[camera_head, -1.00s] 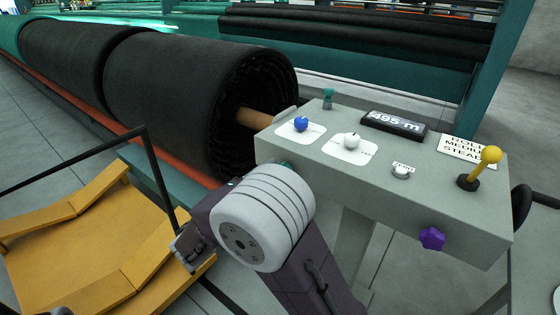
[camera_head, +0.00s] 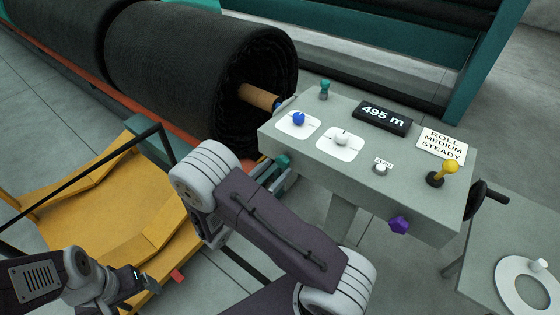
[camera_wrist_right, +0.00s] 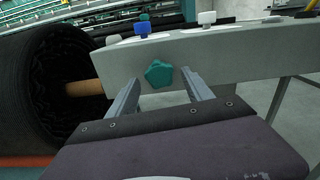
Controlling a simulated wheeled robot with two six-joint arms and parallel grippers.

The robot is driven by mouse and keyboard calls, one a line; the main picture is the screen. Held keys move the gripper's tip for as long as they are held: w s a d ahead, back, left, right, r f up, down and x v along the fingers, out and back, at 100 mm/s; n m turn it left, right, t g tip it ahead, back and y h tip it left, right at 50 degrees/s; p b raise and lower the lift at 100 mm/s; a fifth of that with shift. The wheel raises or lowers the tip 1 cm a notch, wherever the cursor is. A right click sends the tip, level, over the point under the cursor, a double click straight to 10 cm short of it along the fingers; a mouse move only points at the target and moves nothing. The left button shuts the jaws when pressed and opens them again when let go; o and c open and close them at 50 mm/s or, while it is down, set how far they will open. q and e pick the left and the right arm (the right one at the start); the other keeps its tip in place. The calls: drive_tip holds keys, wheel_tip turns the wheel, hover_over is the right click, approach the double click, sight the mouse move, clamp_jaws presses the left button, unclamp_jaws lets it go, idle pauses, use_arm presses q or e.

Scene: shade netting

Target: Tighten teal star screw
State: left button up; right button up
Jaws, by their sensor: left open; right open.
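The teal star screw (camera_wrist_right: 158,74) sits on the grey console's side face in the right wrist view. In the head view only a small teal part of it (camera_head: 283,160) shows, next to my right gripper. My right gripper (camera_head: 276,171) is open at that face. In the right wrist view its two fingers (camera_wrist_right: 162,79) point toward the face, one on each side of the star screw, with gaps visible. My left gripper (camera_head: 150,281) is open and empty at the lower left, over the floor by the yellow platform.
The grey console (camera_head: 330,175) carries a blue knob (camera_head: 299,118), a white knob (camera_head: 342,139), a yellow-topped lever (camera_head: 449,168) and a purple knob (camera_head: 399,225) on its front. A black net roll (camera_head: 190,75) lies left of it. A yellow platform (camera_head: 85,210) stands lower left.

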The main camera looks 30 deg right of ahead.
drive_tip(key=shift+d, duration=0.1)
drive_tip(key=shift+x, duration=1.3)
clamp_jaws()
drive_tip(key=shift+f+m, duration=0.1)
drive_tip(key=shift+m, duration=0.3)
unclamp_jaws()
